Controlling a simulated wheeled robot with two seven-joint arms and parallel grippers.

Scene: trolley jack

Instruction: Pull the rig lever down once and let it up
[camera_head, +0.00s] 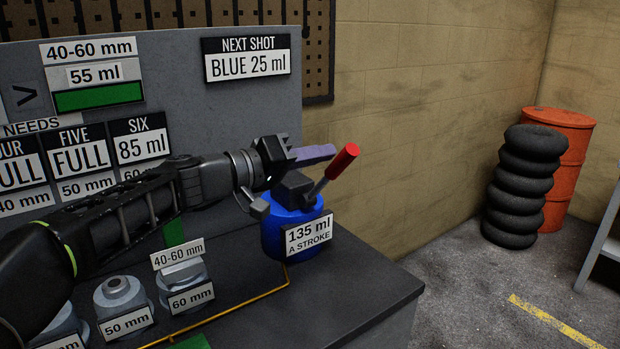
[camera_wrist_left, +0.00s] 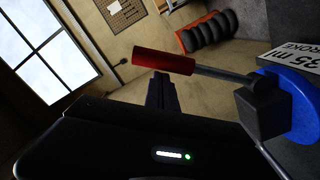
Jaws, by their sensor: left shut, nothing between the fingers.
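The rig lever (camera_head: 335,172) is a grey rod with a red grip, rising up and to the right from a dark block on a blue pump (camera_head: 280,235). The pump carries a label reading 135 ml a stroke. My left gripper (camera_head: 328,153) is shut and empty, just left of the red grip in the head view. In the left wrist view the lever's red grip (camera_wrist_left: 163,62) shows beyond the closed fingers (camera_wrist_left: 161,84). I cannot tell whether the fingers touch it. My right gripper is not in view.
The pump stands near the right end of a dark bench (camera_head: 370,285). Several small grey jacks (camera_head: 185,285) with mm labels stand left of it, and a yellow line runs along the bench. A grey panel (camera_head: 220,110) with signs stands behind. Stacked tyres (camera_head: 522,185) and an orange drum (camera_head: 570,150) are far right.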

